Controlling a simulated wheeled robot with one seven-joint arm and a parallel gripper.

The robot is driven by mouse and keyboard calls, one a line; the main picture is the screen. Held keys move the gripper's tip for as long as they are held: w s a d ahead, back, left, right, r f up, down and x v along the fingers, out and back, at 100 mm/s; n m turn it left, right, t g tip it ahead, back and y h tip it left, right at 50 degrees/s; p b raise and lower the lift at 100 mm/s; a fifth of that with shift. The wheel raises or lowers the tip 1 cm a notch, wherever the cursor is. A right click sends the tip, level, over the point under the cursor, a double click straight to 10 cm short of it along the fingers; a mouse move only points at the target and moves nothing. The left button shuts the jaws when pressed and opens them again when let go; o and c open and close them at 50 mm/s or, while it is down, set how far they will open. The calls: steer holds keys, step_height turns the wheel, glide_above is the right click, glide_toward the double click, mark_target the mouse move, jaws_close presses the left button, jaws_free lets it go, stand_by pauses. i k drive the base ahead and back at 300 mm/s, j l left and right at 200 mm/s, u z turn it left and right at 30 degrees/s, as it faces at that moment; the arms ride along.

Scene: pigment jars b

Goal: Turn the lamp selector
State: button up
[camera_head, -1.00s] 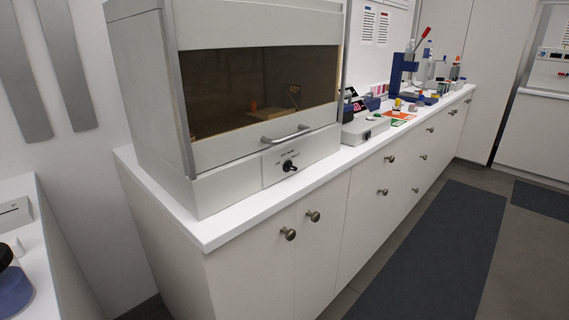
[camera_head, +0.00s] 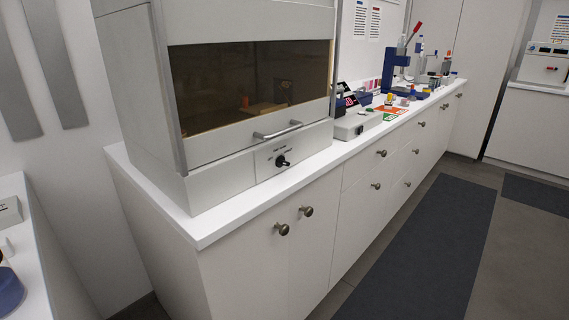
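The lamp selector (camera_head: 282,161) is a small black knob on the light grey front panel below the window of a large grey cabinet (camera_head: 222,175). Small dark lettering sits around the knob, too small to read. A bar handle (camera_head: 278,131) runs just above the panel, under the dark, closed window (camera_head: 245,85). My gripper and arm are not in view.
The cabinet stands on a white counter (camera_head: 208,235) with knobbed doors (camera_head: 281,229). A grey device (camera_head: 357,124), a blue press (camera_head: 393,68) and bottles stand farther along it. Another counter edge (camera_head: 55,265) is at left. A dark mat (camera_head: 425,240) lies on the open floor.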

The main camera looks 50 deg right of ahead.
mark_target(280, 161)
steer(key=z, duration=0.55)
steer(key=i+z, duration=0.15)
steer(key=z, duration=0.2)
steer(key=i+z, duration=0.15)
steer(key=z, duration=0.25)
steer(key=i+z, duration=0.15)
steer(key=z, duration=0.2)
